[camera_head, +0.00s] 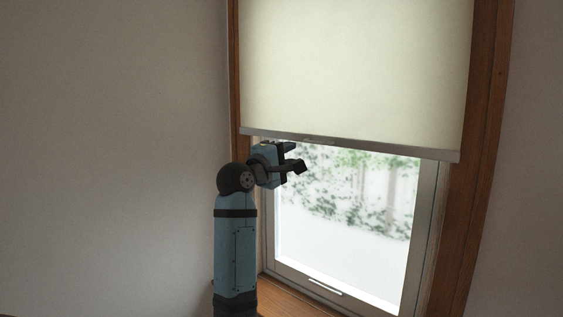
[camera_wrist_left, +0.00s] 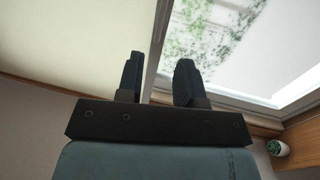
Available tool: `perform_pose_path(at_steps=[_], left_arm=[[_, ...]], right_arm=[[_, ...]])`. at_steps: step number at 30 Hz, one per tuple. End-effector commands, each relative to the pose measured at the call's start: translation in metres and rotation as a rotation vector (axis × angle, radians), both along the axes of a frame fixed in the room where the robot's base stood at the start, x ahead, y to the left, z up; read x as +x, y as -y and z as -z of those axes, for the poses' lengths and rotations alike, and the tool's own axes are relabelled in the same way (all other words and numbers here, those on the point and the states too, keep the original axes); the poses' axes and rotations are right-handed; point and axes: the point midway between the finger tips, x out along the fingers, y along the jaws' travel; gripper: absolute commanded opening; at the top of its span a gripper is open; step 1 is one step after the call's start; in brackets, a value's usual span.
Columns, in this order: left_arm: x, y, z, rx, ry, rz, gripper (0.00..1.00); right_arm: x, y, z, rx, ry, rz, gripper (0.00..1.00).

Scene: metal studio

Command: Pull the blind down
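A cream roller blind (camera_head: 355,70) covers the upper part of the window in the head view. Its grey bottom bar (camera_head: 380,148) hangs level with the top of my left gripper. A small handle (camera_head: 320,139) shows on the bar. My left gripper (camera_head: 296,157) is just below the bar's left part, with its fingers apart and nothing between them. In the left wrist view the open fingers (camera_wrist_left: 159,80) reach toward the blind's lower edge, with the blind (camera_wrist_left: 75,45) to the left. I cannot tell whether a finger touches the bar. My right gripper is not in view.
The window glass (camera_head: 345,215) is bare below the blind. A wooden frame (camera_head: 478,160) surrounds it, with a wooden sill (camera_head: 290,297) below. A small green-topped item (camera_wrist_left: 277,148) sits near the sill in the left wrist view. The wall on the left is clear.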

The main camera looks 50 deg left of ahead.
Motion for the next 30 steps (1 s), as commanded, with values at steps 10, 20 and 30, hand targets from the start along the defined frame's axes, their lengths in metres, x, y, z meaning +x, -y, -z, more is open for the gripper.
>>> perform_pose_path(at_steps=[10, 20, 30], left_arm=[[-0.025, 0.003, 0.004, -0.001, -0.001, 0.000, 0.34], [-0.025, 0.003, 0.004, -0.001, -0.001, 0.000, 0.34], [-0.011, 0.016, 0.038, 0.082, -0.064, -0.002, 0.34]], right_arm=[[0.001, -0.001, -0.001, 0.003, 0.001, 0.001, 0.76], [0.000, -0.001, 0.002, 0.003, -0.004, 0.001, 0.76], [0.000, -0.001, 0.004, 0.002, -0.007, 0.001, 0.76]])
